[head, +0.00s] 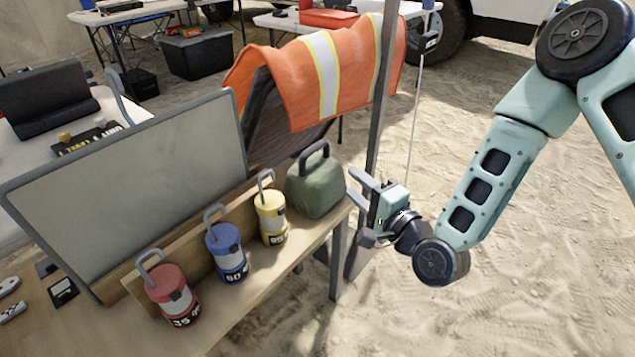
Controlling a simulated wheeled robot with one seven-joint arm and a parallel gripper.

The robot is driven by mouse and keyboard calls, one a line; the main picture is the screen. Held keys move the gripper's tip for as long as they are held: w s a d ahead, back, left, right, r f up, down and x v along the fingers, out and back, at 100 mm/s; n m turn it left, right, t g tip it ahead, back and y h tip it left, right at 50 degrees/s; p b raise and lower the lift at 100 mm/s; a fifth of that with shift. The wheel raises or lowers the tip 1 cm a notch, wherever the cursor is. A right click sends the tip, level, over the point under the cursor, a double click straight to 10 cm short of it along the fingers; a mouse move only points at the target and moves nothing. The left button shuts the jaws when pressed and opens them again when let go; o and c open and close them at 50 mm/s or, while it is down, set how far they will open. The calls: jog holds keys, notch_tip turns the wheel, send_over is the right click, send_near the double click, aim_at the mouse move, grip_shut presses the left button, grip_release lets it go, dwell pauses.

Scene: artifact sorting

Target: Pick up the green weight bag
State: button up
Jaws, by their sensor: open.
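The green weight bag (316,191) sits at the right end of the wooden table, with a dark loop handle on top. My gripper (356,205) is just to the right of the bag, at about the height of its body. Its fingers point left toward the bag and are apart, with nothing between them. Whether a fingertip touches the bag I cannot tell. The bag's far side is hidden.
Yellow (271,217), blue (227,252) and red (172,294) handled weights stand in a row to the bag's left. A grey panel (130,185) rises behind them. A dark post (384,100) and an orange vest (300,80) are behind the bag. Sand lies right of the table.

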send_near(317, 148)
jog(key=w+a+f, duration=0.1)
jog(key=w+a, duration=0.1)
jog(key=w, duration=0.1)
jog(key=shift+r+b+x, duration=0.15)
jog(key=shift+b+x, duration=0.15)
jog(key=shift+x, duration=1.1)
jog(key=shift+r+b+x, duration=0.1)
jog(key=shift+b+x, duration=0.15)
jog(key=shift+x, duration=1.2)
jog(key=shift+s, duration=0.1)
grip_shut()
jog(key=shift+a+r, duration=0.1)
jog(key=shift+r, duration=0.15)
